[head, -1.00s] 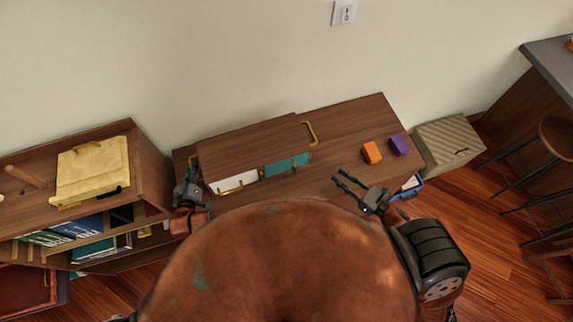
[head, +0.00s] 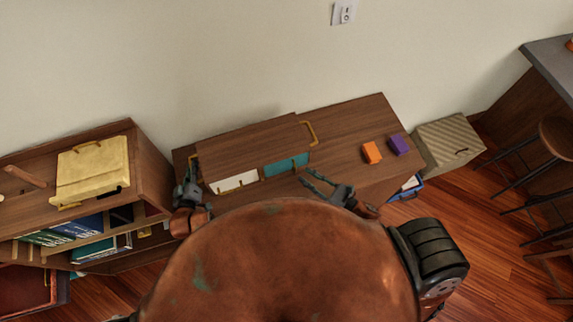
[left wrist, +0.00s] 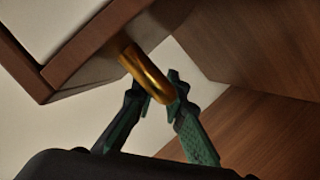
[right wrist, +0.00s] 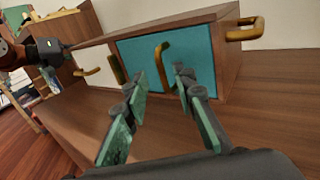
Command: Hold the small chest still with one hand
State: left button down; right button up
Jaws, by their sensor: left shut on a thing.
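The small chest (head: 250,147) is a brown wooden box on a wooden table, with a white drawer (head: 238,181) and a teal drawer (head: 286,165). My left gripper (head: 188,178) is at its left end. In the left wrist view, my left gripper (left wrist: 160,88) is shut on the gold side handle (left wrist: 148,72). My right gripper (head: 309,178) is open in front of the teal drawer. In the right wrist view, the gold drawer handle (right wrist: 161,63) shows between the open fingers (right wrist: 158,78), a little beyond them.
An orange block (head: 371,153) and a purple block (head: 398,144) lie on the table (head: 345,122) to the right. A low bookshelf (head: 150,165) stands at the left, a ribbed box (head: 446,142) at the right. The wall is close behind the chest.

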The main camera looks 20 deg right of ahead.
jog(key=shift+x, duration=2.3)
jog(key=shift+c, duration=0.5)
grip_shut()
jog(key=shift+s, duration=0.15)
